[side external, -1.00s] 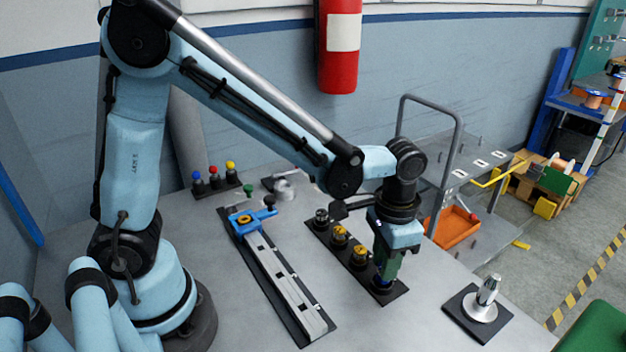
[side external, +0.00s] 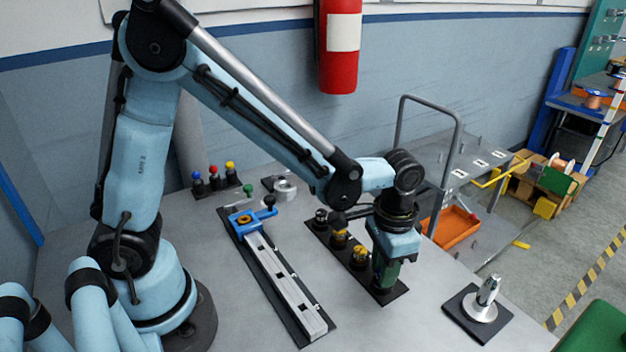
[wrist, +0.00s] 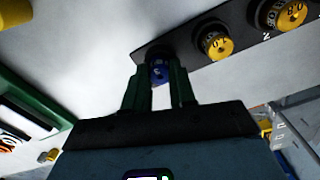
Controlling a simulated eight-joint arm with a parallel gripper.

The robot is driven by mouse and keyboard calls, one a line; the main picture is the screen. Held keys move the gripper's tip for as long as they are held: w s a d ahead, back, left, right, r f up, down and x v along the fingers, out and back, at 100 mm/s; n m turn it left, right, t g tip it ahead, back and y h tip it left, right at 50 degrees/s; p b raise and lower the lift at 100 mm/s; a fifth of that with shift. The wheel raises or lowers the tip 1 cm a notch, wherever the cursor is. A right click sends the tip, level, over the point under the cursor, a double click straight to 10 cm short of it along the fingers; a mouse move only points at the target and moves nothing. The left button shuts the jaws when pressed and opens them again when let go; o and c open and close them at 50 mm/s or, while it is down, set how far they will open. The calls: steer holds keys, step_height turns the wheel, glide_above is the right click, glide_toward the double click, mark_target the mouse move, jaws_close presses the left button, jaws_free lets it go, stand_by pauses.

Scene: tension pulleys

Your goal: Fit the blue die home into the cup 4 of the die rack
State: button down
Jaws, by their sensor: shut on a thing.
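The blue die (wrist: 159,73) shows between the two green fingers of my gripper (wrist: 160,88) in the wrist view. My gripper is shut on it. In the side view my gripper (side external: 385,284) points down over the near end of the black die rack (side external: 399,294), and the blue die is hidden there. The rack also shows in the wrist view (wrist: 181,49). The die is at the end position of the rack; I cannot tell how deep it sits in the cup.
Yellow-topped dies (side external: 360,257) and a dark piece (side external: 321,216) stand in the rack's other cups, close to my gripper. A long rail with a blue clamp (side external: 246,221) lies to the left. A metal cone on a black plate (side external: 483,302) stands to the right.

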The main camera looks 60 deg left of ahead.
steer(key=c, duration=0.8)
jaws_free()
steer(key=shift+c, duration=0.2)
step_height(320, 180, up, 12)
steer(key=shift+a, duration=0.1)
steer(key=s+a+f+n+t, duration=0.1)
steer(key=s+a+n+t, duration=0.2)
steer(key=s+a+t, duration=0.3)
steer(key=a+t, duration=0.1)
steer(key=a, duration=0.4)
steer(key=shift+a+n, duration=0.3)
